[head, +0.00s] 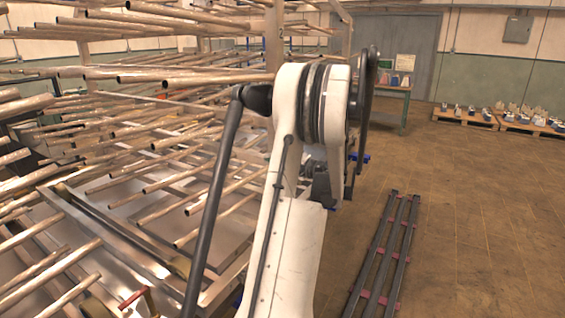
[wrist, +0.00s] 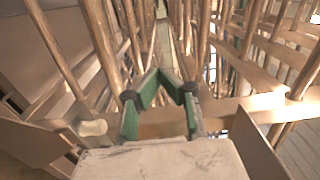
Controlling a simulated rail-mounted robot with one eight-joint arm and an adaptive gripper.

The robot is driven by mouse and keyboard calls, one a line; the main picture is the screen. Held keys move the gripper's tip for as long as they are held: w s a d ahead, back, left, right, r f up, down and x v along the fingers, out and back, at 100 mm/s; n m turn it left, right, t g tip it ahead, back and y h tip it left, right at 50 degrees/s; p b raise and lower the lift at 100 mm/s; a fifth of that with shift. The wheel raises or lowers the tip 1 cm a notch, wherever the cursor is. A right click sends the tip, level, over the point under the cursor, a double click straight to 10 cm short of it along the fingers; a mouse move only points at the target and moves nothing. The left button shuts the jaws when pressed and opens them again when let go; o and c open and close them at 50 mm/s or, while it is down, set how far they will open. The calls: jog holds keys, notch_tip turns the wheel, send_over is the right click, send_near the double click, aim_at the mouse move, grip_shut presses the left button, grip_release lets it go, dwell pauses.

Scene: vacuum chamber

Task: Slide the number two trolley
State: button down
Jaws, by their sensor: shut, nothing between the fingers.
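A trolley rack with many long copper-coloured rods (head: 150,190) fills the left half of the head view. I cannot tell whether the fingers touch the bar. In the head view my arm hides the gripper.
Dark floor rails (head: 383,255) with red cross-ties lie right of my arm. A green table (head: 392,92) stands at the back near a grey door (head: 425,50). Pallets with small items (head: 465,116) are at the back right. The brown floor at the right is clear.

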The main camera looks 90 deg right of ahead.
jog(key=shift+x, duration=1.4)
